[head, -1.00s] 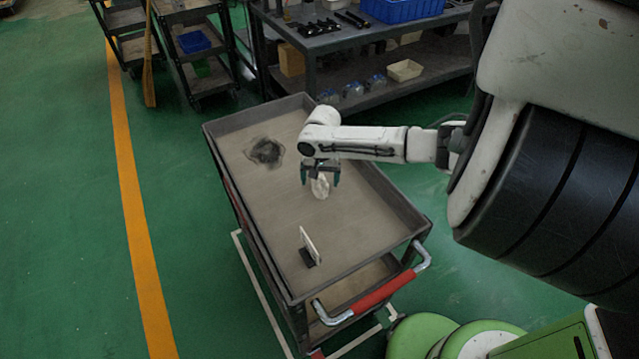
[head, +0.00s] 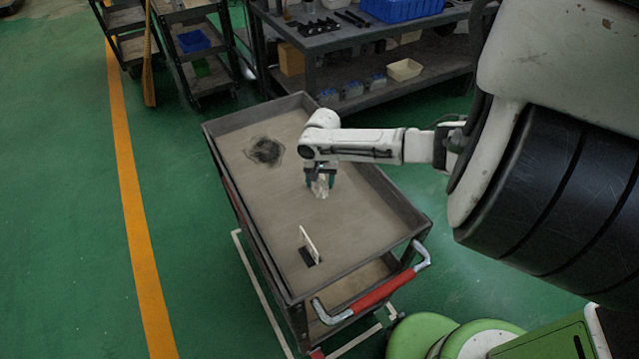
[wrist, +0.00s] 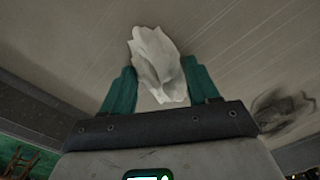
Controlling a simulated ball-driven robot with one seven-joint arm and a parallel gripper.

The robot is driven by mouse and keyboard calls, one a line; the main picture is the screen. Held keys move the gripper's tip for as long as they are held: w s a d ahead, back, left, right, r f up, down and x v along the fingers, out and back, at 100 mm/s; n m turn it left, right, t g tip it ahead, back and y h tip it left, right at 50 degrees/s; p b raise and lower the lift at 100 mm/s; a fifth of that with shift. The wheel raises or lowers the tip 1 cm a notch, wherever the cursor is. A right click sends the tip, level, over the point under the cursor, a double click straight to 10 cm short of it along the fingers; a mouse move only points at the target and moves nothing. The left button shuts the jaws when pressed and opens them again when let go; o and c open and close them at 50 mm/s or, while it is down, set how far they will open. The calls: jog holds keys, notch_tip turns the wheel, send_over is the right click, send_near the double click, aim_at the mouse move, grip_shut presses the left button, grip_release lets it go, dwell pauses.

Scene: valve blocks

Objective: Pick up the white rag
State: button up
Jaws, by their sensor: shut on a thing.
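The white rag (head: 320,187) is a crumpled bundle at my gripper (head: 320,180), over the middle of the cart's upper tray (head: 250,195). In the wrist view the rag (wrist: 158,62) stands up between the two green fingers of my gripper (wrist: 162,88). My gripper is shut on the rag, with the fingers held apart by its bulk. I cannot tell whether the rag's lower part touches the tray.
A small white upright plate on a dark base (head: 309,245) stands nearer the front. The tray has raised rims. A workbench (head: 345,38) stands behind.

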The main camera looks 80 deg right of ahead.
aim_at(320, 178)
jog(key=shift+r, duration=0.45)
notch_tip(320, 178, up, 2)
jog(key=shift+r, duration=0.1)
jog(key=shift+s+a+r, duration=0.5)
jog(key=shift+s+r, duration=1.15)
jog(key=shift+s, duration=0.65)
jog(key=shift+s+a+r, duration=0.45)
jog(key=shift+s+r, duration=1.2)
jog(key=shift+s, duration=0.6)
jog(key=shift+s+a+r, duration=0.5)
jog(key=shift+s+r, duration=1.15)
jog(key=shift+s, duration=0.65)
jog(key=o, duration=0.4)
jog(key=c, duration=0.3)
